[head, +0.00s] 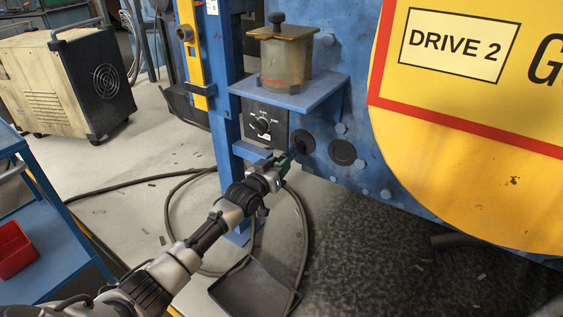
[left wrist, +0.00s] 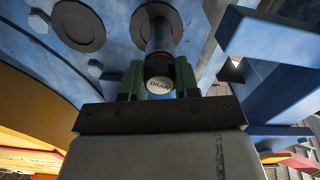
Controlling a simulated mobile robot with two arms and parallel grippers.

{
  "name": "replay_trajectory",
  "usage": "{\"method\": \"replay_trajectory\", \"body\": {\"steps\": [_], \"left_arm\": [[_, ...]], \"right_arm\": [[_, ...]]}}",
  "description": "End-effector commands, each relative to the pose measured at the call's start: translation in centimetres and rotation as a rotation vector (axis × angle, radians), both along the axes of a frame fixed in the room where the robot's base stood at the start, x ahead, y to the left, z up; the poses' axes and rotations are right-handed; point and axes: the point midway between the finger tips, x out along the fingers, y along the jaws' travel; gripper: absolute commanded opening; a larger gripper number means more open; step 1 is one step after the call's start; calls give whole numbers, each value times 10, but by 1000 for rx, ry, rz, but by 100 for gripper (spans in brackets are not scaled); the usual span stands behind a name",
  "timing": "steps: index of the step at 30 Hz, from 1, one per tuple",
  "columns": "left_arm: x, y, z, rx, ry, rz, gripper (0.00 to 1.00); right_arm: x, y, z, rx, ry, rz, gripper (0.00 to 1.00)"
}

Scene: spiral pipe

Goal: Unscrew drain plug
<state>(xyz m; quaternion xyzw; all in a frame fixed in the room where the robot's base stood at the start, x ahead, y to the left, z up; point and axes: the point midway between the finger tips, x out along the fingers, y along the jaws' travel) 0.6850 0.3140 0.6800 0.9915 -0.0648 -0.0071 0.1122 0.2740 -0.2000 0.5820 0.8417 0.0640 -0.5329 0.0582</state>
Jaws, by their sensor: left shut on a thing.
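In the head view my left gripper (head: 286,160) reaches the machine below the black dial box, and the plug is mostly hidden there. My right gripper is not in view.
A blue shelf (head: 290,93) with a tank (head: 283,62) juts out above. A black dial box (head: 266,124) is just above the gripper. A dark tray (head: 255,288) and looping hoses (head: 168,215) lie on the floor. A yellow sign (head: 470,130) covers the right.

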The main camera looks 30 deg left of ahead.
Motion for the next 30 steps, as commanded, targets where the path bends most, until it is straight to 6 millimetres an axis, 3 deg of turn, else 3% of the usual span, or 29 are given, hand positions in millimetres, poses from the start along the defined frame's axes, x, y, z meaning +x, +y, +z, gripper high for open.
{"method": "replay_trajectory", "body": {"steps": [13,24,26,30], "left_arm": [[0,0,0,-269,36,1,3],[-1,-1,1,-1360,176,-1,3],[-1,0,1,-1420,185,0,3],[-1,-1,3,-1767,230,1,3]], "right_arm": [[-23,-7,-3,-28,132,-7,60],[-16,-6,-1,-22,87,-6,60],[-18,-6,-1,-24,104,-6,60],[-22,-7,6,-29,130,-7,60]]}}
